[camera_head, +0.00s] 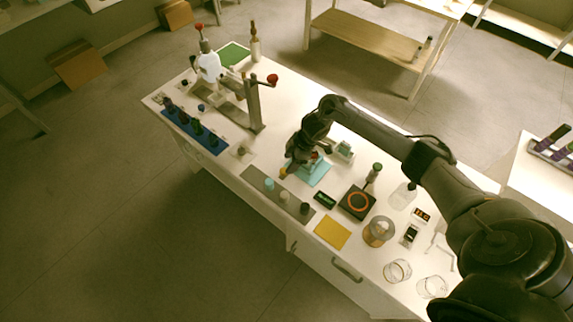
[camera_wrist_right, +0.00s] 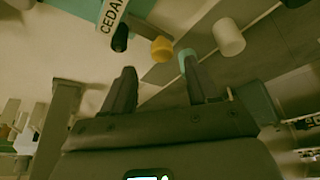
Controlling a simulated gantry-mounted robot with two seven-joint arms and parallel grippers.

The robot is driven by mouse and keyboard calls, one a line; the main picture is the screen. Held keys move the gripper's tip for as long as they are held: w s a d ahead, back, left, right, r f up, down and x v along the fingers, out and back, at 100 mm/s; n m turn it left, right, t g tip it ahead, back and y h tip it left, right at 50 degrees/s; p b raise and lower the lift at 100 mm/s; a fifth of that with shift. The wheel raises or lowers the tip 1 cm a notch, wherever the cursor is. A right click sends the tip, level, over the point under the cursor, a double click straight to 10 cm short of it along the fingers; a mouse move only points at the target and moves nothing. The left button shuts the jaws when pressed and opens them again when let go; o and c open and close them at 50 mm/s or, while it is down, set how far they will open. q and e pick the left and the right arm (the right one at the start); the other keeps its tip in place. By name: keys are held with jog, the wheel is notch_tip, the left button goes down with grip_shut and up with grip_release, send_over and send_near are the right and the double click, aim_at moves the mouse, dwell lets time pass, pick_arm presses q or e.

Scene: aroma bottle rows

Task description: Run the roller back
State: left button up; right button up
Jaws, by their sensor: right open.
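My right gripper (camera_head: 297,165) is over the middle of the bench, beside a teal stand (camera_head: 318,178). In the right wrist view its two fingers (camera_wrist_right: 158,72) are apart with nothing between them. I cannot make out a roller clearly; my arm hides part of the stand. My left gripper is out of view.
A grey strip (camera_head: 256,176) holds a teal cap (camera_head: 269,184), a white cap (camera_head: 284,196) and a black cap (camera_head: 304,208). A black pad with an orange ring (camera_head: 357,202), a yellow sheet (camera_head: 332,232) and glass jars (camera_head: 397,271) are to the right. A blue rack (camera_head: 210,144) holds dark bottles.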

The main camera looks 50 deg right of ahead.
jog(key=v, duration=0.5)
jog(key=shift+r+p, duration=0.3)
